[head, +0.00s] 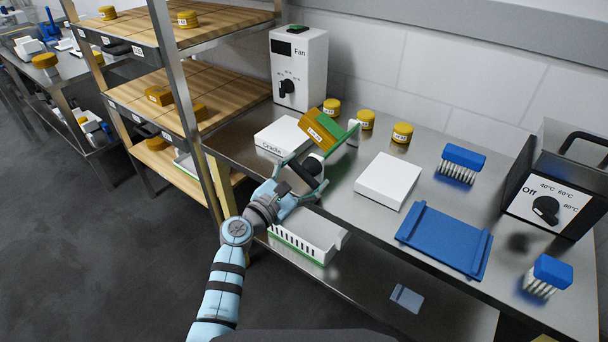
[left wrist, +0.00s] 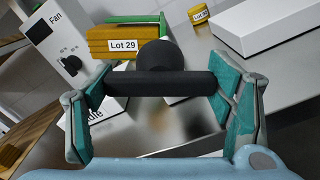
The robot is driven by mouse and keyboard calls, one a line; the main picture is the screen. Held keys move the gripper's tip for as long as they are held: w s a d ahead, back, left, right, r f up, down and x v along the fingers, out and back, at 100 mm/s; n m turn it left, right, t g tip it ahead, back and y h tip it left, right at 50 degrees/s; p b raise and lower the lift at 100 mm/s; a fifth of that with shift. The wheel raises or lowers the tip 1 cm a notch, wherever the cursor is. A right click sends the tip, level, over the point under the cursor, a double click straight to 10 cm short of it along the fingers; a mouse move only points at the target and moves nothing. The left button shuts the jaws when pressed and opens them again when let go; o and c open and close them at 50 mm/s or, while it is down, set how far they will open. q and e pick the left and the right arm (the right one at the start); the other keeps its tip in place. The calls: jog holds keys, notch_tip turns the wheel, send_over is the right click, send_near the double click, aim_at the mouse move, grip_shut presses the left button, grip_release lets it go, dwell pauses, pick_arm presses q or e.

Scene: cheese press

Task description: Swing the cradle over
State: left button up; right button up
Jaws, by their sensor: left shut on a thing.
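The cradle has a green tray (head: 345,138) tilted above a white base marked "Cradle" (head: 279,137). A yellow-brown cheese block (head: 322,127) lies tilted against the green; in the left wrist view the block (left wrist: 103,45) shows the label "Lot 29", with the green part (left wrist: 140,19) behind it. My left gripper (head: 306,174) is shut on the cradle's black handle bar, just in front of the tilted tray. In the left wrist view the bar (left wrist: 160,84) spans between both fingers, with a round black knob behind it. My right gripper is not in view.
A white fan box (head: 299,65) stands behind the cradle. Several small yellow cheeses (head: 367,119) line the wall. A white block (head: 387,181), blue tray (head: 444,240), blue brushes (head: 463,163) and a dial-fronted heater (head: 550,200) occupy the right. Wooden shelves (head: 160,97) stand left.

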pick_arm(q)
jog(key=shift+f+m, duration=0.1)
jog(key=shift+m, duration=0.7)
jog(key=o, duration=1.7)
